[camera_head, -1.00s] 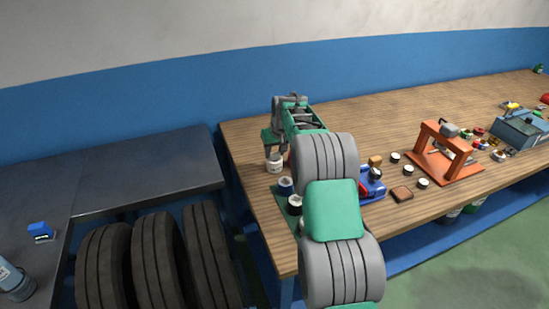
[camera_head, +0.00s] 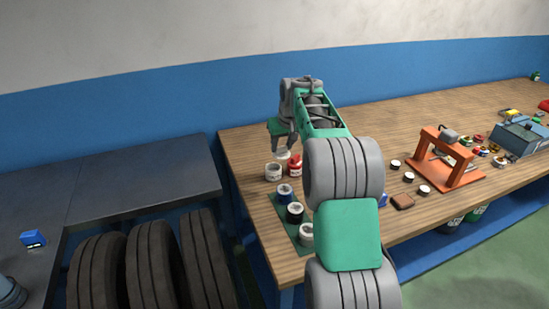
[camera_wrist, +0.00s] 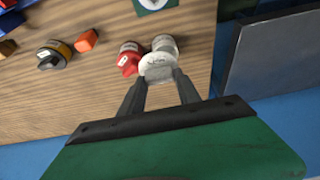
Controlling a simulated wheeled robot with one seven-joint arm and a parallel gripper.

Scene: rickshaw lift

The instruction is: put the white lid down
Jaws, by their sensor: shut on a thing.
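In the head view my gripper (camera_head: 283,142) points down over the far left part of the workbench, and the lid (camera_head: 283,153) shows small and pale below the fingers. A white can (camera_head: 273,172) stands just in front of it. In the wrist view the can (camera_wrist: 166,44) is partly hidden behind the lid, and I cannot tell whether they touch.
A red can (camera_head: 295,166) stands right beside the white can. Several cans stand on a green mat (camera_head: 304,248) nearer the front. An orange press (camera_head: 447,158) is further right. The bench's left edge is close, beside a dark table (camera_head: 120,180). Bare wood (camera_head: 247,150) lies left of the gripper.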

